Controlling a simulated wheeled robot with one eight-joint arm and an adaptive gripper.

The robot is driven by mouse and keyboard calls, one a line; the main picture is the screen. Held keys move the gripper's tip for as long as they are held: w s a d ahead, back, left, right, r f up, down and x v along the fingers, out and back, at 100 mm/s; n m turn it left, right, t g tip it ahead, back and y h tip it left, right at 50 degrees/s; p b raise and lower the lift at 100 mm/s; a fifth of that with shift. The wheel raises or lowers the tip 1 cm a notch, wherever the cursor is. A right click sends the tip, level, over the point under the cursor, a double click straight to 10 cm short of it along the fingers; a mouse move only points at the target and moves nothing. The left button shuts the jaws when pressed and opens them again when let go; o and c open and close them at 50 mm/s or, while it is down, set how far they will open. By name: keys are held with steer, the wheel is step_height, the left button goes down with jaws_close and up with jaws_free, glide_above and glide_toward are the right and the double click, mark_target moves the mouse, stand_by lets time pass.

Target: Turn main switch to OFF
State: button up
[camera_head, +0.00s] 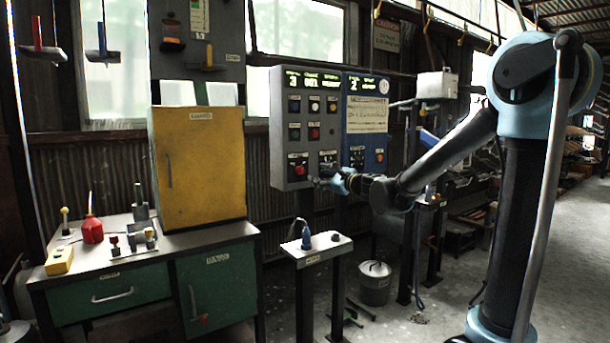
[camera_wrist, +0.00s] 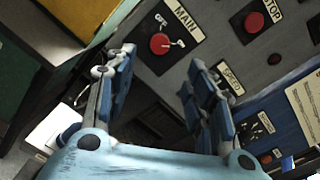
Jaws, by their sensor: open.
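The main switch (camera_wrist: 160,43) is a round red knob on a dark plate labelled MAIN, with small white marks beside it. It also shows at the lower left of the grey control panel (camera_head: 297,133), as a red knob (camera_head: 298,169). My gripper (camera_wrist: 160,72) is open, and its two blue-and-grey fingers lie either side of the gap below the knob in the wrist view. Nothing is between the fingers. In the head view my gripper (camera_head: 326,182) is at the panel's lower edge, right of and below the switch. The switch setting is too small to read.
A red STOP button (camera_wrist: 254,22) and a plate labelled SPEED (camera_wrist: 230,78) are near the switch. A blue panel (camera_head: 366,120) adjoins the grey one. A yellow cabinet (camera_head: 197,163) stands left, and a small table (camera_head: 318,248) with a blue tool stands below.

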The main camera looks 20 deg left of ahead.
mark_target(301, 170)
steer(key=x, duration=1.1)
steer(key=shift+w+a, duration=0.1)
steer(key=shift+a, duration=0.05)
